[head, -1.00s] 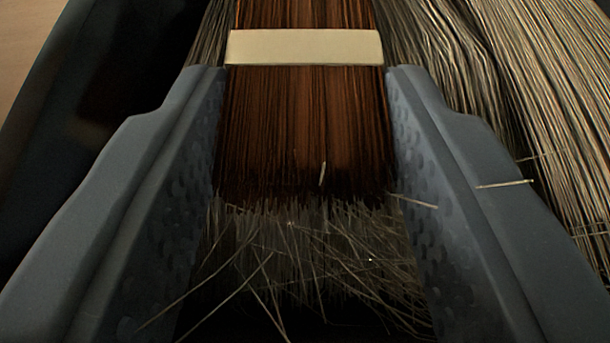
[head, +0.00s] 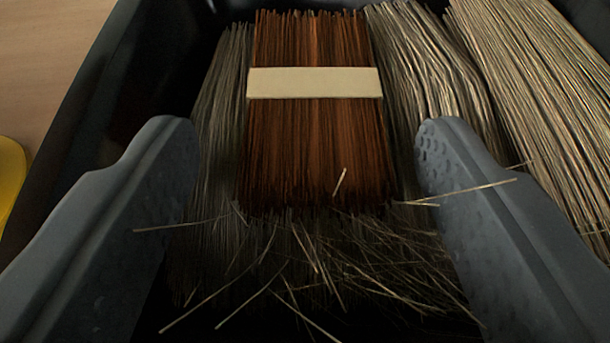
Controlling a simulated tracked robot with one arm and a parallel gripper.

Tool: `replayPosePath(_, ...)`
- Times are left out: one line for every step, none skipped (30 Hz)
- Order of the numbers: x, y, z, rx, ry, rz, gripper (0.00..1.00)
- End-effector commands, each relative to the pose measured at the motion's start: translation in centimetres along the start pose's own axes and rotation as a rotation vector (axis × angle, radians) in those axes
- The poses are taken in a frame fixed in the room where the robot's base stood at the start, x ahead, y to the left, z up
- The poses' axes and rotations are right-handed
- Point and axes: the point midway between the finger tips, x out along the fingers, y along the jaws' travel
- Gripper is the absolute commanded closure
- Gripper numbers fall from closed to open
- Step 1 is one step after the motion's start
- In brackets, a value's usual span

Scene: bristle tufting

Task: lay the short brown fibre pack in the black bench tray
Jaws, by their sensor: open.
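The short brown fibre pack (head: 318,150), bound by a pale cream band (head: 314,83), lies in the black tray (head: 95,120) on top of grey-beige fibres. Its far and near ends both show. My gripper (head: 305,145) is open, with one finger on each side of the pack and a clear gap to it on both sides. Nothing is held between the fingers.
Long grey-beige fibres (head: 530,75) fill the tray's right side, and more (head: 222,110) lie left of the pack. Loose stray bristles (head: 320,260) scatter at the near end. A wooden surface (head: 45,60) and part of a yellow object (head: 10,175) show outside the tray at left.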

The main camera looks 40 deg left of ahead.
Motion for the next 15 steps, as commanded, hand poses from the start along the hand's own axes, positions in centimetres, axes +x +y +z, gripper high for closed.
replayPosePath(-1.0, 0.1, -0.3, 0.001, 0.001, 0.002, 0.40)
replayPosePath(-1.5, 0.1, -0.4, 0.000, 0.002, 0.003, 0.40)
replayPosePath(-2.3, 0.2, -0.5, -0.001, 0.003, 0.003, 0.40)
replayPosePath(-2.9, 0.2, -0.5, -0.002, 0.002, 0.004, 0.40)
replayPosePath(-3.5, 0.1, -0.4, -0.001, 0.001, 0.003, 0.40)
replayPosePath(-4.3, 0.1, -0.3, 0.000, -0.001, 0.003, 0.40)
replayPosePath(-4.9, 0.1, -0.3, 0.000, -0.002, 0.004, 0.40)
replayPosePath(-5.4, 0.2, -0.3, 0.000, -0.001, 0.004, 0.40)
replayPosePath(-6.1, 0.2, -0.4, 0.000, 0.000, 0.004, 0.40)
replayPosePath(-6.7, 0.2, -0.4, 0.000, 0.001, 0.005, 0.40)
replayPosePath(-7.2, 0.1, -0.4, -0.001, 0.001, 0.004, 0.40)
replayPosePath(-7.9, 0.1, -0.4, -0.001, 0.002, 0.003, 0.40)
replayPosePath(-8.3, 0.1, -0.4, -0.002, 0.003, 0.003, 0.40)
replayPosePath(-8.7, 0.1, -0.4, -0.002, 0.003, 0.003, 0.40)
replayPosePath(-9.2, 0.1, -0.4, -0.002, 0.003, 0.003, 0.40)
